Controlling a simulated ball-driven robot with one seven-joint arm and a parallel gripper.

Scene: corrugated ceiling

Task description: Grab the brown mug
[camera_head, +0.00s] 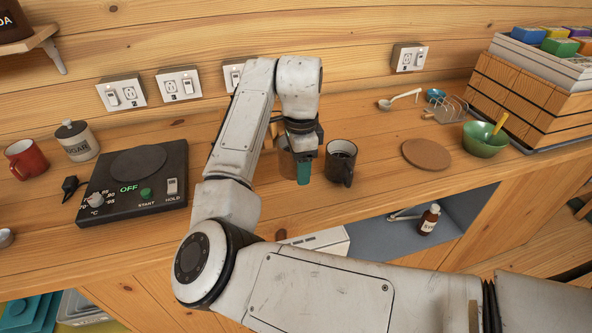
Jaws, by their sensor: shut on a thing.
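A brown mug (286,164) stands on the wooden counter, partly hidden behind my gripper (302,170). My gripper points down, with a teal fingertip showing at the mug's right side. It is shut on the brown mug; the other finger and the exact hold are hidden. I cannot tell whether the mug touches the counter. A dark, nearly black mug (341,163) stands upright just to the right, close to the gripper.
A hot plate (136,180), a sugar jar (76,141) and a red mug (25,160) stand at left. A round cork mat (426,154), a spoon (399,98), a green bowl (484,140) and a wooden crate (520,103) are at right. An open drawer niche holds a brown bottle (428,219).

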